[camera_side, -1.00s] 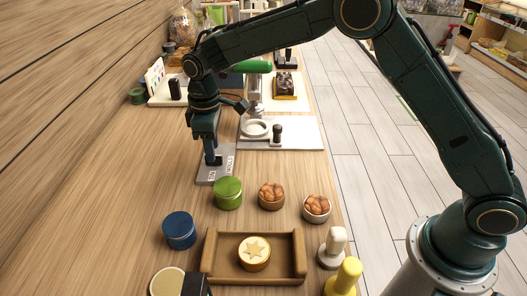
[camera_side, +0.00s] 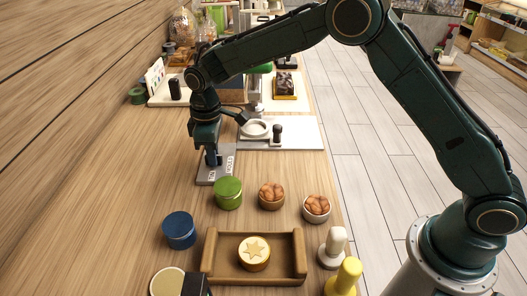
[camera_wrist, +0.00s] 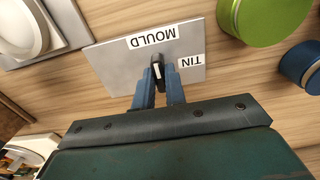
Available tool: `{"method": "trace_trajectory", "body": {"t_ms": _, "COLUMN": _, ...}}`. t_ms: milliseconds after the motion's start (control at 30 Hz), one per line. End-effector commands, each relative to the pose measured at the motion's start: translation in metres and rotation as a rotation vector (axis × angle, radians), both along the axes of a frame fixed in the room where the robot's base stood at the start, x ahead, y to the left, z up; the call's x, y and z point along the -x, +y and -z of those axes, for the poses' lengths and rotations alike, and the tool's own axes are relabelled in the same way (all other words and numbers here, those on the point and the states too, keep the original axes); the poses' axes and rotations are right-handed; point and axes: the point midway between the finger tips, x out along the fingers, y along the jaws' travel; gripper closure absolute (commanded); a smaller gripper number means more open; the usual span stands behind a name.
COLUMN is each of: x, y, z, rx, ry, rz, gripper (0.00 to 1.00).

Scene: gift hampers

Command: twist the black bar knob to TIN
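The black bar knob (camera_wrist: 158,66) stands on a grey plate (camera_wrist: 112,66) with a white MOULD label (camera_wrist: 152,37) and a white TIN label (camera_wrist: 191,61). In the wrist view the bar, with a white line on it, points up toward MOULD, while TIN lies to its right. My gripper (camera_wrist: 159,75) has its blue fingers on both sides of the knob and looks closed on it. In the side view my gripper (camera_side: 213,158) is down at the plate (camera_side: 205,180) and hides most of the knob.
A white board with a ring holder (camera_side: 300,133) lies to the right. Two bowls (camera_side: 271,195) (camera_side: 316,208) and a wooden tray (camera_side: 212,262) are nearer the camera.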

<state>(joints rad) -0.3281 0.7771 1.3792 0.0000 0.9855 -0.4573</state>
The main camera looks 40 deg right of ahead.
Motion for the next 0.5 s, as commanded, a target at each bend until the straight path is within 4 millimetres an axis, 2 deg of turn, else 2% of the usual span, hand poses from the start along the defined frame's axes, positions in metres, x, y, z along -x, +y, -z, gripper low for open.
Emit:
{"method": "trace_trajectory", "body": {"t_ms": 300, "x": 0.0000, "y": 0.0001, "z": -0.0004, "rx": 0.000, "ry": 0.000, "rz": 0.015, "gripper": 0.98}}
{"method": "trace_trajectory", "body": {"t_ms": 500, "x": -0.0001, "y": 0.0002, "z": -0.0005, "rx": -0.001, "ry": -0.001, "rz": 0.126, "gripper": 0.98}}
